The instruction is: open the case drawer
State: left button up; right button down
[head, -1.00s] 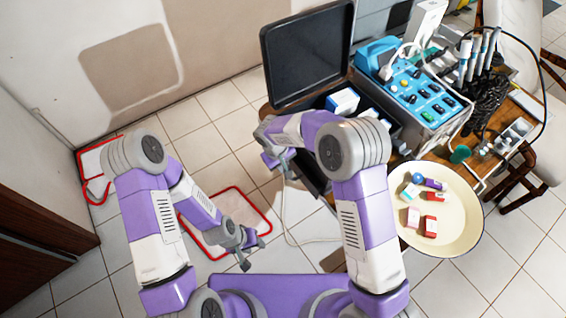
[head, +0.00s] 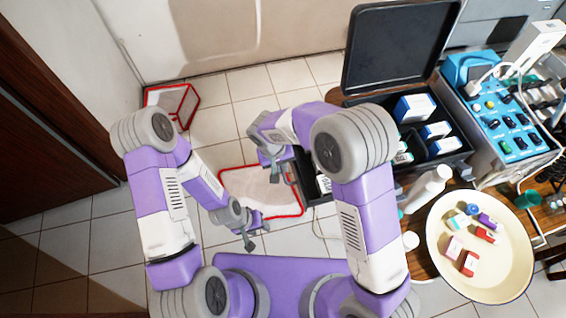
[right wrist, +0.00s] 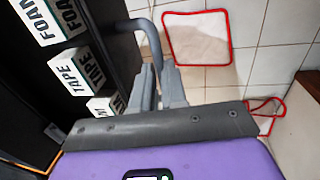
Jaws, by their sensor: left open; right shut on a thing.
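The black case stands with its lid (head: 400,45) up and white-and-blue boxes inside. Its drawer (head: 307,178) sticks out on the left side, with a white box (head: 323,184) in it; my right arm hides much of it. In the right wrist view, white boxes marked FOAM and TAPE (right wrist: 68,73) lie in dark compartments. My right gripper (head: 276,170) is shut on the drawer's grey bar handle (right wrist: 150,42), which passes between its fingers in the right wrist view. My left gripper (head: 250,230) is open and empty, over the floor, lower left of the drawer.
A cream round tray (head: 440,265) with small coloured boxes stands on the wooden table at right, beside a white bottle (head: 428,188). A blue-topped dental unit (head: 500,125) is behind. Tiles at left are clear.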

jog(key=shift+a, duration=0.1)
jog(key=c, duration=1.2)
grip_release()
jog(key=shift+o, duration=0.2)
notch_tip(320, 180, up, 8)
jog(key=a+p, duration=0.1)
jog(key=p, duration=0.1)
jog(key=shift+s+a+f, duration=0.15)
jog(key=shift+s+f, duration=0.1)
